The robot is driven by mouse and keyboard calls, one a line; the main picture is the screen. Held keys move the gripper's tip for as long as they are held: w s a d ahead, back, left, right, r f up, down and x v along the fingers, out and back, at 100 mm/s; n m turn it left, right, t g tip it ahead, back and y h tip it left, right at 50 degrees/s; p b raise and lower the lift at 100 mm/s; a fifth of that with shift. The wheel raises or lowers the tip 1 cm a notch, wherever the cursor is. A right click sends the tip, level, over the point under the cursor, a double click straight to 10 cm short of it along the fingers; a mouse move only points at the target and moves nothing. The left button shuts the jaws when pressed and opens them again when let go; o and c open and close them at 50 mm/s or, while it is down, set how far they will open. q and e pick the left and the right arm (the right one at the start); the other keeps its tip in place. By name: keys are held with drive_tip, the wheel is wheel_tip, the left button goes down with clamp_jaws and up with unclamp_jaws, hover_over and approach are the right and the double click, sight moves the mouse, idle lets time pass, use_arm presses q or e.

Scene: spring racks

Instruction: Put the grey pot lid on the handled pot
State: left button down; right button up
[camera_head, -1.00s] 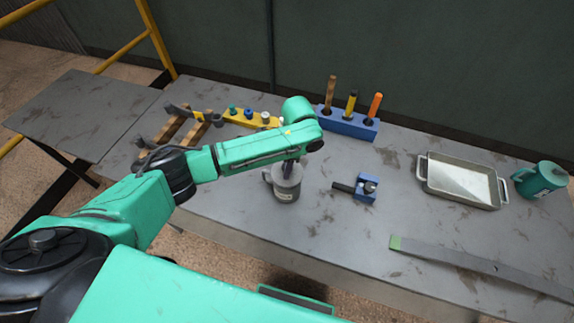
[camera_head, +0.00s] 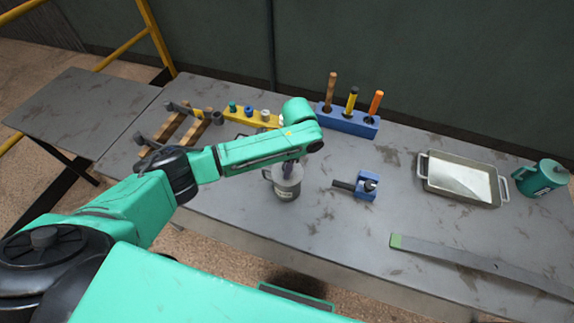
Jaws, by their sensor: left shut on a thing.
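The handled pot (camera_head: 286,192) is a small grey vessel with a pale label, standing upright on the bench near the middle of the picture. Its handle sticks out to the left. My left gripper (camera_head: 289,170) points down at the top of the pot, partly covered by my green wrist. It is shut on the grey pot lid (camera_head: 284,177), which shows only as a small grey patch at the pot's mouth. I cannot tell whether the lid touches the rim. My right gripper is not in view.
Right of the pot is a blue block with a dark peg (camera_head: 367,187). Behind are a blue tool holder (camera_head: 347,121) and a yellow rack (camera_head: 250,117). A tray (camera_head: 459,180), teal canister (camera_head: 541,178) and flat bar (camera_head: 480,264) lie right. Wooden rails (camera_head: 172,130) are left.

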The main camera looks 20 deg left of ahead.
use_arm(q)
drive_tip(key=shift+f, duration=0.25)
drive_tip(key=shift+c, duration=2)
unclamp_jaws()
drive_tip(key=o, duration=0.4)
drive_tip(key=shift+r, duration=0.1)
wheel_tip(320, 180, up, 3)
drive_tip(key=p, duration=0.2)
drive_tip(key=shift+p, duration=0.4)
drive_tip(key=shift+r, duration=2.4)
